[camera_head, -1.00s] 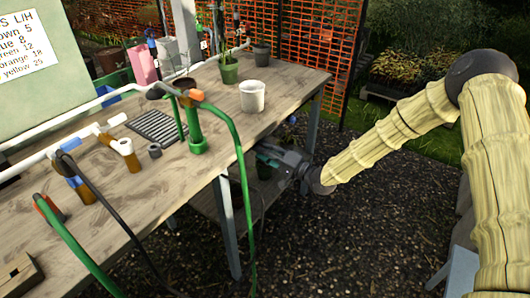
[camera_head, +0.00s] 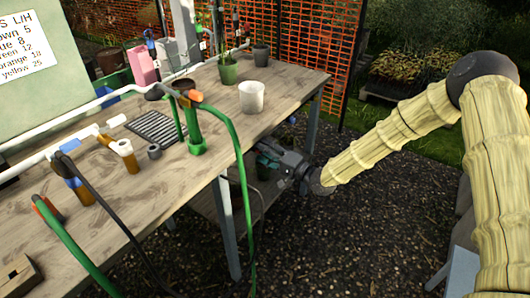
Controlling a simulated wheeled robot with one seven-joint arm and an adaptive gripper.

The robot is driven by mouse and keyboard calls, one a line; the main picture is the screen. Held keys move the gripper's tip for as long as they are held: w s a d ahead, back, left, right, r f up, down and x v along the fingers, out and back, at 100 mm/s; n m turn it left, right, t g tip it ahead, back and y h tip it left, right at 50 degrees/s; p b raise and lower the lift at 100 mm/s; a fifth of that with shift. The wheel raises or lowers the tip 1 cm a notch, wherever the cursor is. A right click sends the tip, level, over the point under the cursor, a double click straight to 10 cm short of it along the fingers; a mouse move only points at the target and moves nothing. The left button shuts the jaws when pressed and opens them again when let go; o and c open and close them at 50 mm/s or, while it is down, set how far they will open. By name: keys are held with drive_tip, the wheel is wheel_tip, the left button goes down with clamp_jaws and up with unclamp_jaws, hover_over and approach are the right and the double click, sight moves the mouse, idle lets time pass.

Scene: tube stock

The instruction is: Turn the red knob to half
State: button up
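I cannot make out a red knob for certain. An orange-red fitting (camera_head: 190,97) sits atop a green standing pipe (camera_head: 193,127) on the bench, with a green hose running from it. A similar orange-red end (camera_head: 43,209) is on a green hose at the lower left. My gripper (camera_head: 268,158) is low beside the bench's right long edge, apart from these fittings. It is small and dark, partly against the shelf below, and its fingers cannot be told apart. I see nothing clearly held.
Open gravel (camera_head: 340,240) lies right of the bench.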

drive_tip(key=v, duration=1.2)
idle(0.3)
drive_tip(key=w+a+n+h, duration=0.1)
drive_tip(key=w+a+n, duration=0.5)
drive_tip(key=n, duration=0.8)
drive_tip(key=shift+w+a+r, duration=0.25)
drive_tip(key=shift+a, duration=1.5)
drive_tip(key=c, duration=1)
